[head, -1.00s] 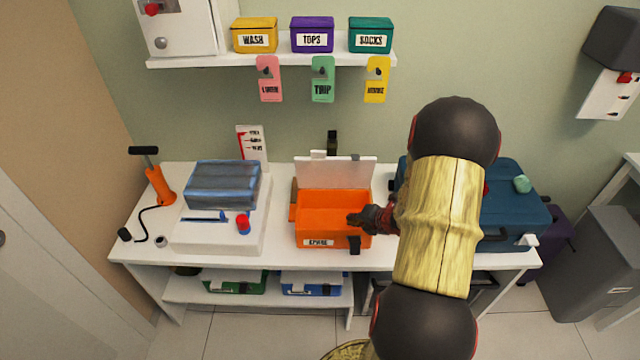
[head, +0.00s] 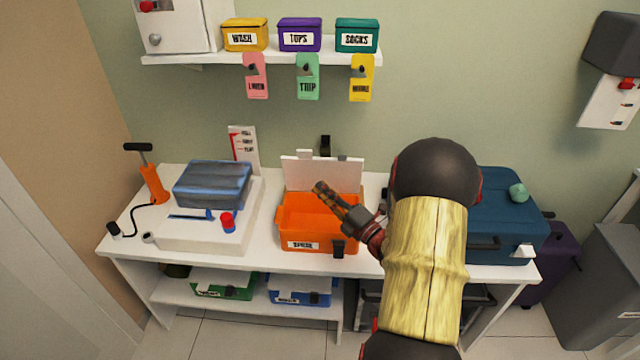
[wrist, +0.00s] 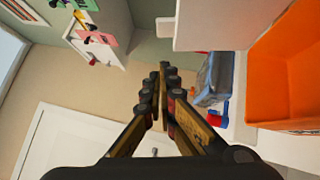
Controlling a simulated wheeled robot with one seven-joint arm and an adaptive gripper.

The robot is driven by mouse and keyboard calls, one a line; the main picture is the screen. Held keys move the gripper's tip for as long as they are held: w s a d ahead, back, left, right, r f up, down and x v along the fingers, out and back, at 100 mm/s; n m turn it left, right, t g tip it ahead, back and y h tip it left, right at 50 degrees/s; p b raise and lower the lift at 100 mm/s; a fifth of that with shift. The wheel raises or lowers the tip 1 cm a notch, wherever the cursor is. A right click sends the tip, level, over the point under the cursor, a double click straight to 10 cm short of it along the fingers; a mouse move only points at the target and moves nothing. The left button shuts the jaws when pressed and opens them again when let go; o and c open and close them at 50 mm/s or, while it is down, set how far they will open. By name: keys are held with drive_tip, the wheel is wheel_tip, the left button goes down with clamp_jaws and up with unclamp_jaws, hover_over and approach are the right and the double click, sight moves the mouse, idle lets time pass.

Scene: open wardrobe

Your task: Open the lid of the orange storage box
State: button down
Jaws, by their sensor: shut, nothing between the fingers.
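The orange storage box (head: 318,218) stands on the white table, with a label on its front. Its white lid (head: 322,174) is raised upright at the back edge, and the inside looks empty. My gripper (head: 320,188) is shut and empty, above the box and in front of the lid's lower right part as the head view sees it. In the wrist view my gripper's fingers (wrist: 163,75) are together. The orange box (wrist: 285,75) is at the right there, and the white lid (wrist: 215,25) is at the top.
A white case with folded blue cloth (head: 212,184) is left of the box. A teal suitcase (head: 508,215) lies to the right, partly behind my arm. A shelf with small labelled boxes (head: 299,35) and hanging tags is above. An orange pump (head: 154,183) stands far left.

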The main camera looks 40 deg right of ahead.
sight(310, 152)
drive_tip(key=shift+w+d+r+b, duration=0.45)
drive_tip(key=shift+w+d, duration=0.1)
drive_tip(key=shift+w, duration=1.25)
drive_tip(key=shift+w+d+r+b, duration=0.3)
drive_tip(key=shift+w+d+b, duration=0.25)
drive_tip(key=shift+w, duration=1.2)
drive_tip(key=shift+w+d+r+b, duration=0.4)
drive_tip(key=shift+w+d, duration=0.15)
drive_tip(key=shift+w, duration=1.25)
drive_tip(key=w+d+r+m+g+p, duration=0.1)
drive_tip(key=p, duration=0.2)
drive_tip(key=shift+w+d+r+p, duration=0.15)
drive_tip(key=shift+p, duration=0.15)
drive_tip(key=shift+w+d+m+g+b, duration=0.4)
drive_tip(key=shift+w+d+m, duration=0.1)
drive_tip(key=shift+w+d, duration=0.55)
drive_tip(key=shift+s+r, duration=0.1)
drive_tip(key=shift+s, duration=0.05)
